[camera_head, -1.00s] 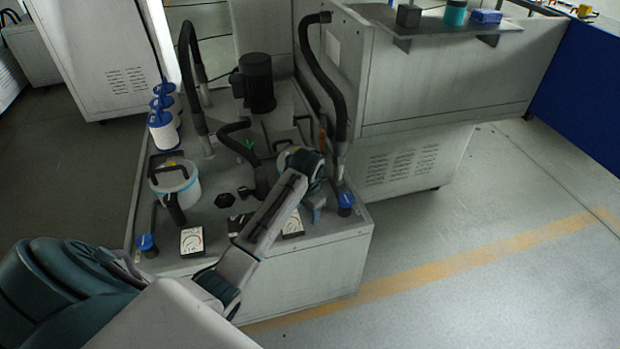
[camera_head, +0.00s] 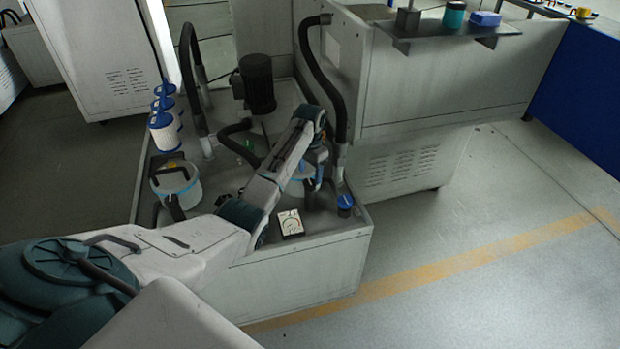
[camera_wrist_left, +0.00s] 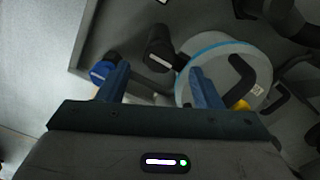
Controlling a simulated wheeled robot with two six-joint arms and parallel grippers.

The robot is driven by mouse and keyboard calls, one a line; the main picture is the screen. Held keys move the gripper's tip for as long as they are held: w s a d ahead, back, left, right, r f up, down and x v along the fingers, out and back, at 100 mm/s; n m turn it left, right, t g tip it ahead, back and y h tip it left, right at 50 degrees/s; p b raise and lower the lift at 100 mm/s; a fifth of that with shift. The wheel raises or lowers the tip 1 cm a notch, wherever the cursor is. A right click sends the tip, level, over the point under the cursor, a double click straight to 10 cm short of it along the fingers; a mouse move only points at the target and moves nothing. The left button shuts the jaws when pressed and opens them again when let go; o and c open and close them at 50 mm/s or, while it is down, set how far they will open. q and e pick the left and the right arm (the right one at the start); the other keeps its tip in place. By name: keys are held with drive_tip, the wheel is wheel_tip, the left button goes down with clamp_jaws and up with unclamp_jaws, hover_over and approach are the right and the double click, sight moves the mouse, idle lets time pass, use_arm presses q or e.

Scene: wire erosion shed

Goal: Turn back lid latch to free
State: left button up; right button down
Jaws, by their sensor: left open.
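My left gripper (camera_head: 318,172) hangs over the right side of the machine's tray, above a white, blue-rimmed pot (camera_head: 300,187) that my arm partly covers. In the left wrist view the two blue fingers of the gripper (camera_wrist_left: 160,86) stand wide apart with nothing between them. The pot (camera_wrist_left: 225,48) lies beyond the right finger, which overlaps its rim. Its pale lid bears a black handle (camera_wrist_left: 242,75). A small yellow piece (camera_wrist_left: 240,105), perhaps the latch, shows at the lid's near edge, close to the right finger. My right gripper is not in view.
A blue-capped knob (camera_head: 345,202) stands in the tray corner; a black post (camera_wrist_left: 160,45) rises beside the pot. A black hose (camera_head: 322,75) arches behind. A second pot (camera_head: 176,188), a motor (camera_head: 257,82) and a gauge (camera_head: 290,223) share the tray. The floor at right is clear.

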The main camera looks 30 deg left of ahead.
sight(310, 182)
use_arm(q)
drive_tip(key=shift+f, duration=2)
drive_tip(key=shift+c, duration=0.8)
drive_tip(key=c, duration=0.8)
